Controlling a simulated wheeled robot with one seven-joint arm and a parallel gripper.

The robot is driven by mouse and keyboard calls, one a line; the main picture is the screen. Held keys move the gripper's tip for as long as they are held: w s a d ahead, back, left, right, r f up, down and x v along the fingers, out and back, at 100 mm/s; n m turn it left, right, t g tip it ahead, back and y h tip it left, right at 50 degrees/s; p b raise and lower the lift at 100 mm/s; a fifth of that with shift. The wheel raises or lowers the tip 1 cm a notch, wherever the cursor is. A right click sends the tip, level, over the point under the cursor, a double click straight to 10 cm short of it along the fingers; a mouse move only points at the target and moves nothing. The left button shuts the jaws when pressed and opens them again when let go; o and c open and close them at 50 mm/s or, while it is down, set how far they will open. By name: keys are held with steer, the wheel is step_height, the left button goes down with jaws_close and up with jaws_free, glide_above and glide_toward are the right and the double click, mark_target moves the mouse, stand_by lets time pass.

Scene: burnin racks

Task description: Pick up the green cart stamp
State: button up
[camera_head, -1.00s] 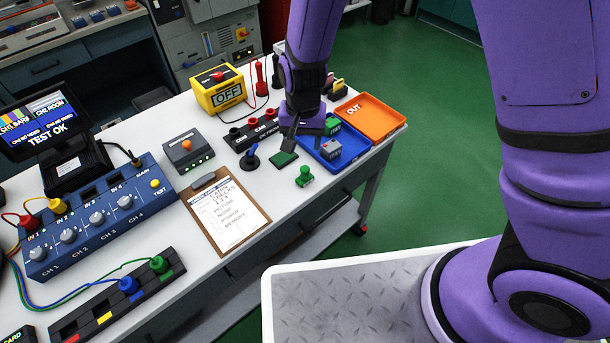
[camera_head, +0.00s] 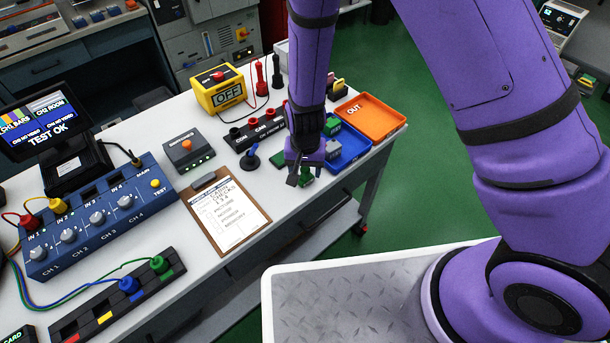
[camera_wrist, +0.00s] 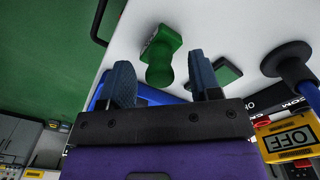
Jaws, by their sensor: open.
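The green cart stamp (camera_wrist: 161,50) shows in the wrist view as a green block with a label on its side and a round knob handle. Its handle end appears between the two fingertips of my gripper (camera_wrist: 162,68), which are spread wide with gaps on both sides. In the head view my gripper (camera_head: 300,177) is over the front right part of the table and hides most of the green stamp (camera_head: 307,180). I cannot tell the height gap between fingertips and stamp. My gripper is open and holds nothing.
A blue tray (camera_head: 352,158) with small blocks and an orange OUT tray (camera_head: 381,121) lie behind and right. A dark green pad (camera_wrist: 228,71) lies beside the right finger. The table's front edge is close.

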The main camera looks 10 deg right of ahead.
steer(key=shift+f, duration=0.4)
steer(key=c, duration=1)
steer(key=shift+r, duration=0.1)
steer(key=shift+r, duration=0.8)
steer(key=shift+c, duration=0.2)
step_height(320, 180, up, 2)
steer(key=shift+r, duration=0.1)
steer(key=s+a, duration=0.3)
steer(key=s, duration=0.1)
steer(key=s+a, duration=0.3)
steer(key=s, duration=0.1)
steer(key=s+a+r, duration=0.1)
steer(key=s+a, duration=0.3)
steer(key=shift+s, duration=0.2)
